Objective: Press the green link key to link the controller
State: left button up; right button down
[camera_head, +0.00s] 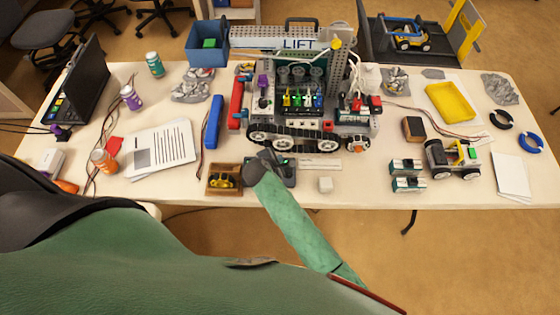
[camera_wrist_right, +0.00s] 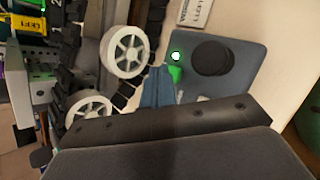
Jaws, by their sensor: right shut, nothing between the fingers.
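The controller (camera_head: 288,177) is a dark grey box near the table's front edge, partly hidden behind my right gripper (camera_head: 270,156). In the right wrist view the controller (camera_wrist_right: 245,62) shows a round black knob, a glowing green-white light (camera_wrist_right: 176,56) and the green link key (camera_wrist_right: 175,74). My right gripper (camera_wrist_right: 158,72) is shut and empty. Its fingertips are right beside the green key in that view; I cannot tell whether they touch it. My left gripper is not in view.
The tracked robot (camera_head: 300,140) with the LIFT sign stands just behind the controller. Small dark-green modules (camera_head: 407,184) lie farther right.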

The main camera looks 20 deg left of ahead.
jog(key=shift+r, duration=0.25)
jog(key=shift+r, duration=0.1)
jog(key=shift+r, duration=2.45)
